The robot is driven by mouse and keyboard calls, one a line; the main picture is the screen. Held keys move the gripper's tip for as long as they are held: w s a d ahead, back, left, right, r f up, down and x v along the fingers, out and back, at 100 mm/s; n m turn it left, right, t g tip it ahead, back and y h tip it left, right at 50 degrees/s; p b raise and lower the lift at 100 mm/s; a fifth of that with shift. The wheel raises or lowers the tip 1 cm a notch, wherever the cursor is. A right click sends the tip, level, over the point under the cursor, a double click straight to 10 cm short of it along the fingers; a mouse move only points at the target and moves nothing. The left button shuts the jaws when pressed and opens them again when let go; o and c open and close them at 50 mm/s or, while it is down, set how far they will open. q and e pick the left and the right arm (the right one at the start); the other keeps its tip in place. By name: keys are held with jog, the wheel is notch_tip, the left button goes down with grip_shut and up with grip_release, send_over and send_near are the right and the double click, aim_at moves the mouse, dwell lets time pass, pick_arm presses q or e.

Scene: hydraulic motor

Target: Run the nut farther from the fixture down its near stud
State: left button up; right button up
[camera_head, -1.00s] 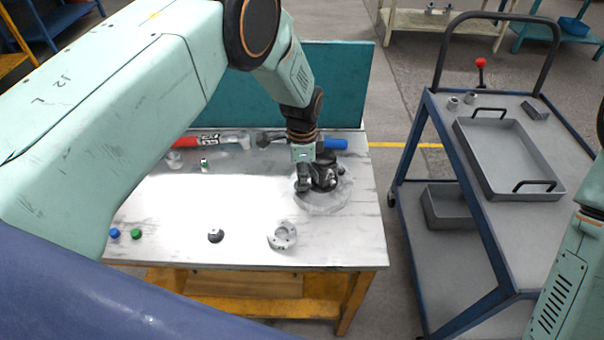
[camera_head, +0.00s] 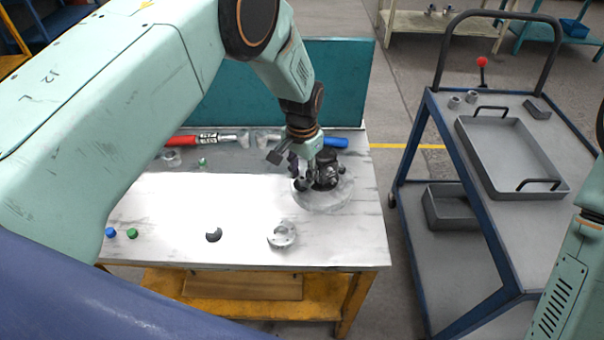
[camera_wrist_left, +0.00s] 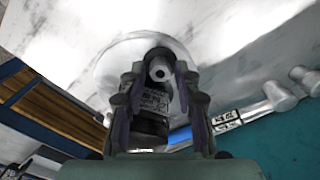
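My left gripper (camera_head: 297,172) is over the left side of the dark motor (camera_head: 326,170), which stands on a pale round base (camera_head: 322,200) at the table's right. Its fingers look spread. In the left wrist view the two fingers of my gripper (camera_wrist_left: 160,95) stand apart, with a grey cylindrical end with a dark hole (camera_wrist_left: 160,70) and the motor's dark body showing between them. I cannot tell whether they touch it. The nuts and studs are too small or hidden to make out surely. My right gripper is out of view.
A red-handled tool (camera_head: 205,138) and a blue-handled tool (camera_head: 335,142) lie along the table's back. A pale ring-shaped part (camera_head: 282,235), a dark part (camera_head: 213,235) and blue and green caps (camera_head: 121,233) lie in front. A trolley with a grey tray (camera_head: 560,190) stands right.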

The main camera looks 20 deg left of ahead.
pick_arm(q)
jog(key=shift+n, duration=0.4)
jog(key=shift+c, duration=0.2)
grip_shut()
jog(key=m+p, duration=0.1)
jog(key=m, duration=0.3)
jog(key=shift+m, duration=0.9)
jog(key=m+p, duration=0.1)
jog(key=m, duration=0.3)
jog(key=shift+f+m, duration=0.1)
jog(key=shift+m, duration=0.2)
